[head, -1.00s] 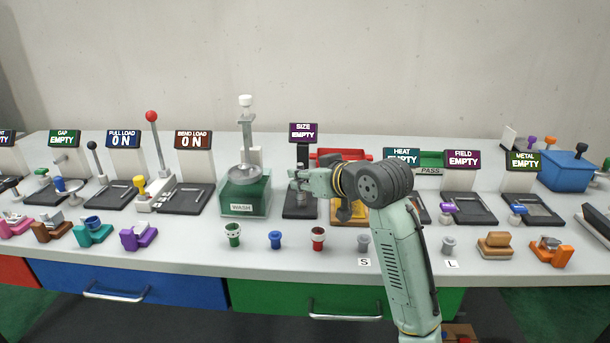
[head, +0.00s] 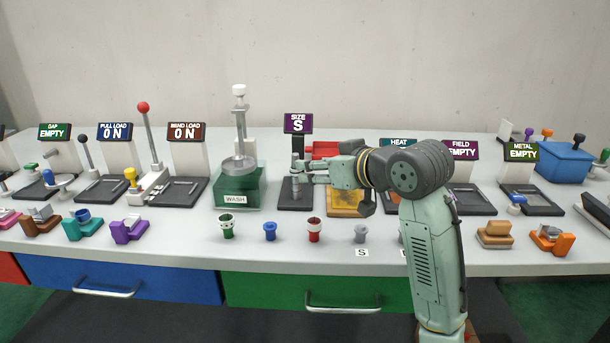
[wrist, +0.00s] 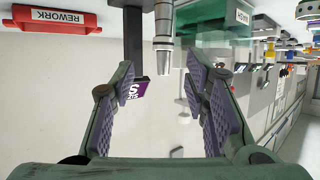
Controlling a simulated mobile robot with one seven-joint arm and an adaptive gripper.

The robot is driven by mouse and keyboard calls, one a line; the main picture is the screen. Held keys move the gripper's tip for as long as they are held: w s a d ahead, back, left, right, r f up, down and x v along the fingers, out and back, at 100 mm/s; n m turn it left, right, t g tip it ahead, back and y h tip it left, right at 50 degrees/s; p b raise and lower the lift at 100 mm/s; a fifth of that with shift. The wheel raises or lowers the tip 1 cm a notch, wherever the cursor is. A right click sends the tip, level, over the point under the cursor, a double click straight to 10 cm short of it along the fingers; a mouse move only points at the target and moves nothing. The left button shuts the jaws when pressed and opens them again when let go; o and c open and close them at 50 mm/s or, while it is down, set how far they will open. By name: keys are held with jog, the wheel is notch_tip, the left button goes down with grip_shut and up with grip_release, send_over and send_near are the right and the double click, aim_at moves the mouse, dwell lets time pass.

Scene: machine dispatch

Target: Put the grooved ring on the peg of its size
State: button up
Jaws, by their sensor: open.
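My gripper (head: 298,172) is at the size station (head: 297,203), whose purple sign (head: 298,123) reads S. In the wrist view my gripper (wrist: 160,74) is open, its padded fingers wide apart. A small grey metal piece (wrist: 164,52) at the station shows just beyond the gap between the fingers, apart from both. I cannot tell if it is the grooved ring or part of the station; no groove is clear. The L peg is mostly hidden behind my arm.
The glass-sided WASH station (head: 240,190) stands close to the left of the gripper. A red REWORK tray (wrist: 62,22) lies behind it. A yellow plate (head: 346,203) lies under my wrist.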

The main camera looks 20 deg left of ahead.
jog(key=shift+v, duration=2.1)
